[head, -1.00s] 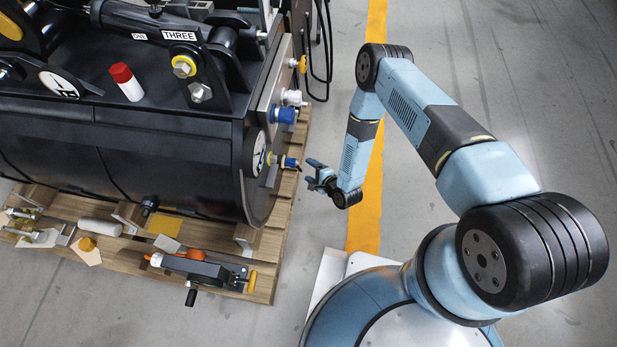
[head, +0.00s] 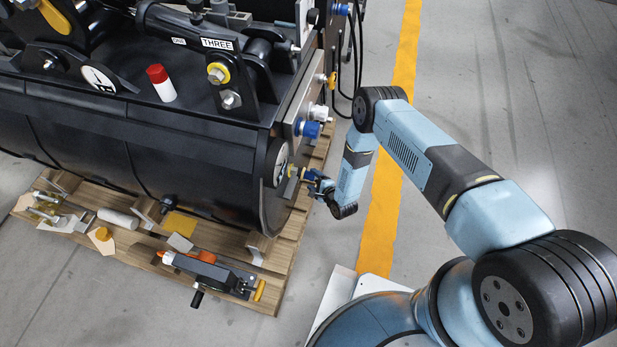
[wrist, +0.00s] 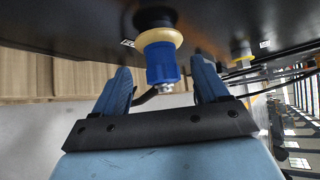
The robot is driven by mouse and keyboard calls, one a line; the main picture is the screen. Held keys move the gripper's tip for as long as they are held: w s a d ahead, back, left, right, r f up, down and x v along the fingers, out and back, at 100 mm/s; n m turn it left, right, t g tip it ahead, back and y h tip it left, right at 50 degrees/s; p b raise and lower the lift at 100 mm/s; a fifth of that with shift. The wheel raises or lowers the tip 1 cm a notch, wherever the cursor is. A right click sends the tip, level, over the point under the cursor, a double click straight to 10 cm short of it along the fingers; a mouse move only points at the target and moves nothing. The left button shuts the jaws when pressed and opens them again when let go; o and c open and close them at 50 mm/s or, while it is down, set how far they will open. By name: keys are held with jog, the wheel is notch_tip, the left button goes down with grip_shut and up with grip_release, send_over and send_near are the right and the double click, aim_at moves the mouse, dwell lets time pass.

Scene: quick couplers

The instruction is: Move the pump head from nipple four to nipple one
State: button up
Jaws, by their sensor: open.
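In the wrist view a blue cylindrical fitting (wrist: 162,64) with a cream-yellow collar and a small metal end sits on a dark stub on the black machine face. I take it for the pump head; no nipple number is legible. My gripper (wrist: 160,78) is open, with one blue finger on each side of the fitting and visible gaps.
The black machine (head: 150,150) stands on a wooden pallet (head: 265,285). A clamp-like tool (head: 210,272) and several loose parts lie along the pallet's front. Bare floor with a yellow stripe (head: 385,210) lies to the right.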

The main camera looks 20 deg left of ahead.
aim_at(312, 179)
jog(key=shift+x, duration=1.55)
jog(key=shift+c, duration=0.2)
jog(key=c, duration=1.2)
jog(key=shift+o, duration=0.2)
jog(key=shift+d, duration=0.25)
jog(key=shift+w+d, duration=0.2)
jog(key=shift+d, duration=1.2)
jog(key=shift+d, duration=0.1)
jog(key=d, duration=0.3)
jog(key=shift+w+d, duration=0.3)
jog(key=shift+d, duration=0.1)
